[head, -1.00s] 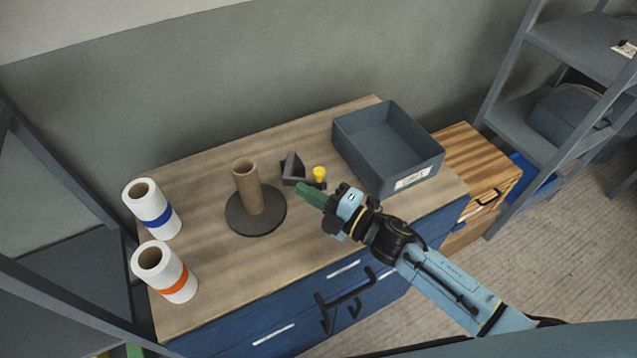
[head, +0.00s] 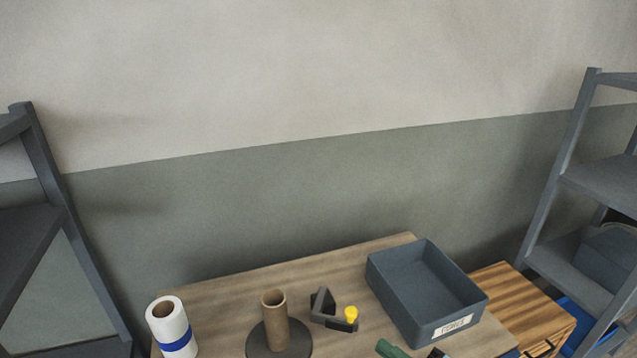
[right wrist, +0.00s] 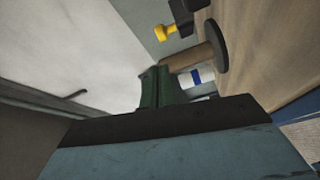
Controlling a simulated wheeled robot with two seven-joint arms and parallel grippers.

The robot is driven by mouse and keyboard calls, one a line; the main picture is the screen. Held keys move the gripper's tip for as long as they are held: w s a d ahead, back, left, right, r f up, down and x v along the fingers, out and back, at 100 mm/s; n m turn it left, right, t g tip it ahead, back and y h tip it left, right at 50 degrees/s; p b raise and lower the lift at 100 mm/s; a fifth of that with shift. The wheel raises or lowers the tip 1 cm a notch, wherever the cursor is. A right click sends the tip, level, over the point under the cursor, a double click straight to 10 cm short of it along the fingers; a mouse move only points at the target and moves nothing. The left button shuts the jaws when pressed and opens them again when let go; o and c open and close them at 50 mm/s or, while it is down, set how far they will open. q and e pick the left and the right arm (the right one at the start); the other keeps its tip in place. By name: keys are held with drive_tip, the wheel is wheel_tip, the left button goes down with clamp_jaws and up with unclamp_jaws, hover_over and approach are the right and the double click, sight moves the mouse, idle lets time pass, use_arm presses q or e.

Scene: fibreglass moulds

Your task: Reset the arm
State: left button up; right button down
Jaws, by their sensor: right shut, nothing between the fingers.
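My right gripper (head: 388,349) shows at the bottom edge of the head view, mostly cut off. Its green fingers are closed together with nothing between them. They are just left of the grey bin's near corner and below the yellow knob. The shut fingers also show in the right wrist view (right wrist: 156,88), with the yellow knob (right wrist: 162,33) and cardboard tube (right wrist: 192,58) beyond them. My left gripper is not in view.
On the wooden table stand a grey labelled bin (head: 398,310), a dark bracket with a yellow knob (head: 351,313), a cardboard tube (head: 274,318) on a round base and a blue-banded white roll (head: 171,325). Shelving (head: 555,180) stands at the right.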

drive_tip(key=s+d+f+m+g+h, duration=0.1)
drive_tip(key=s+d+m+h, duration=0.15)
drive_tip(key=m+h, duration=0.45)
drive_tip(key=s+d+f+m+h, duration=0.15)
drive_tip(key=d+m+h, duration=0.3)
drive_tip(key=m, duration=0.45)
drive_tip(key=s+f+m+g, duration=0.2)
drive_tip(key=s+m+g, duration=0.55)
drive_tip(key=s, duration=0.85)
wheel_tip(320, 180, down, 28)
drive_tip(key=s+f+n+g+b, duration=0.1)
drive_tip(key=s+n+g+b, duration=0.1)
drive_tip(key=g+b, duration=0.15)
drive_tip(key=s+d+f+b, duration=0.2)
drive_tip(key=s+f, duration=0.6)
drive_tip(key=f, duration=0.1)
drive_tip(key=s+d+f+h+b, duration=0.1)
drive_tip(key=s+f+b, duration=0.1)
drive_tip(key=s+f, duration=0.6)
drive_tip(key=shift+s+d+f+b, duration=0.2)
drive_tip(key=shift+d+f+b, duration=0.2)
drive_tip(key=shift+f, duration=0.5)
